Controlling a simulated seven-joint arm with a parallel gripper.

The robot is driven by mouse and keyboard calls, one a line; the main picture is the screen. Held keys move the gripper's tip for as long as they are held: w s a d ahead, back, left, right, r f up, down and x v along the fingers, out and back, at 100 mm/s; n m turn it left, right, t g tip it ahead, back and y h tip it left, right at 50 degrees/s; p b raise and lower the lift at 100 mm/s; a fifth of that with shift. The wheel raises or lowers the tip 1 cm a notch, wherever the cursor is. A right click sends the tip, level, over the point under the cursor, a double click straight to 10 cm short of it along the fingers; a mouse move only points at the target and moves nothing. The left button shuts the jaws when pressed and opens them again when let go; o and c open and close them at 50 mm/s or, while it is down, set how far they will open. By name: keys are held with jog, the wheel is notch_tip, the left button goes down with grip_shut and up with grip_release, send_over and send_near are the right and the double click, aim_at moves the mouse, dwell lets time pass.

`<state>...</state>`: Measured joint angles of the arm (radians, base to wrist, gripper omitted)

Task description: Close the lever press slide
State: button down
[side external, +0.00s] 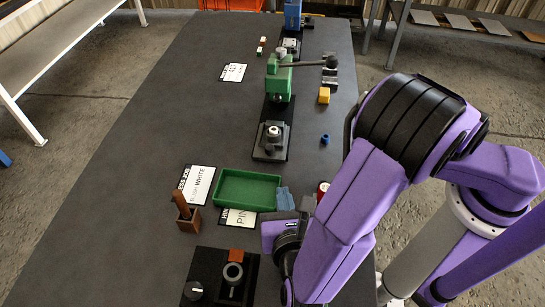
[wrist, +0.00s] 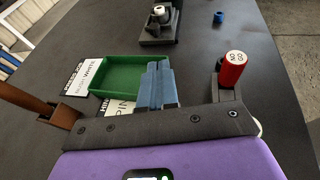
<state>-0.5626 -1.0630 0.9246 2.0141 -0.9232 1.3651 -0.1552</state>
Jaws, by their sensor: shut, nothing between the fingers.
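The green lever press (side external: 279,82) stands on a long dark base in the side external view, with its dark lever reaching right to a black knob. A dark slide block (side external: 271,140) with a white round part on top sits at the near end of this base, out in front of the green body. The block also shows at the top of the wrist view (wrist: 158,24). My gripper (side external: 284,197) is shut and empty, its blue fingers together beside the green tray. In the wrist view the fingers (wrist: 157,66) overlap the tray's right edge and point towards the slide block.
The green tray (side external: 220,189) lies by printed cards. A wooden holder (side external: 187,214) and a dark fixture with knobs (side external: 196,270) are nearer. A red cylinder (wrist: 232,70) stands right of my fingers; a blue ring (side external: 325,139) and yellow block (side external: 324,95) lie right of the press.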

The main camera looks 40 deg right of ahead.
jog(key=shift+a+f, duration=0.15)
jog(key=shift+a, duration=0.1)
jog(key=shift+f, duration=0.1)
send_near(279, 126)
jog(key=a, duration=0.1)
jog(key=a+f, duration=0.2)
jog(key=shift+s+a+f, duration=0.25)
jog(key=shift+s+a, duration=0.05)
jog(key=shift+a, duration=0.05)
jog(key=shift+w+d, duration=0.25)
jog(key=shift+w, duration=0.15)
jog(key=w+d, duration=0.8)
